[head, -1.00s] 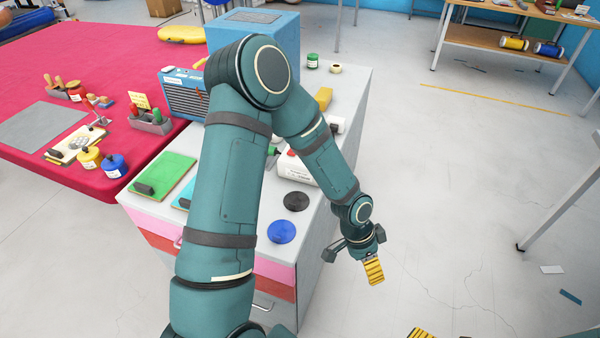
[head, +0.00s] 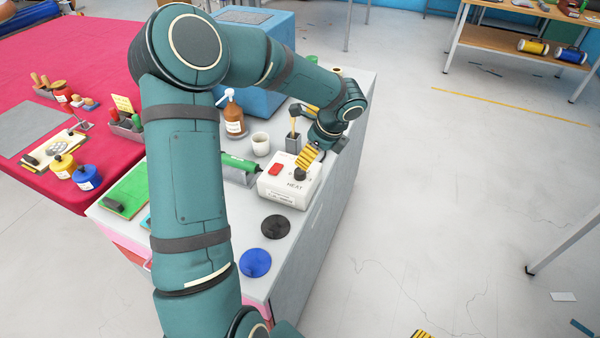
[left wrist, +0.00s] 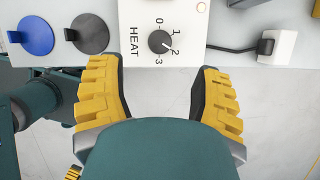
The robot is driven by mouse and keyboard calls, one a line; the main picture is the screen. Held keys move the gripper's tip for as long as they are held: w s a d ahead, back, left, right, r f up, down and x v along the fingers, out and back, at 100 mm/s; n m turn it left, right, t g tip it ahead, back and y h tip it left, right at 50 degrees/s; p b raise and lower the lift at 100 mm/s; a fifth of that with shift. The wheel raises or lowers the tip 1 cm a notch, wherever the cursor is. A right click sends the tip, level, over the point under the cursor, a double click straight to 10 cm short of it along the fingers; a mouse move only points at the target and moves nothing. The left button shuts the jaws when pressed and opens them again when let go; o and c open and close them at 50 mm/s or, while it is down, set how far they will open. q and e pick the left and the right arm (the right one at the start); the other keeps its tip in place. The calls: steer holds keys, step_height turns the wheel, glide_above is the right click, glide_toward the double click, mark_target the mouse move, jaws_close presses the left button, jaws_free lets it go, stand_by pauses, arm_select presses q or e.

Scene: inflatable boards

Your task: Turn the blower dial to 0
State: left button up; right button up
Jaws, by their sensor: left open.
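The dial is a dark round knob (head: 300,174) on top of a white box (head: 285,190) marked HEAT, which also has a red switch (head: 275,169). In the left wrist view the knob (left wrist: 160,41) sits among the figures 0, 1, 2 and 3, and its white mark points at about 2. My left gripper (head: 307,150) is open above the box's far right side. In the left wrist view its yellow fingers (left wrist: 160,75) are spread wide on either side, with the knob ahead between them and untouched. A yellow tip of my right gripper (head: 420,334) shows at the bottom edge.
A green-handled tool (head: 238,162) lies left of the box. A cup (head: 260,144), a pump bottle (head: 234,118) and a brush pot (head: 293,141) stand behind it. Black (head: 275,227) and blue discs (head: 255,263) lie in front. Open floor lies to the right.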

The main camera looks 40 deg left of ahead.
mark_target(300, 171)
arm_select(q)
steer(key=b+x, duration=0.1)
steer(key=x, duration=0.8)
steer(key=shift+d, duration=0.1)
jaws_close()
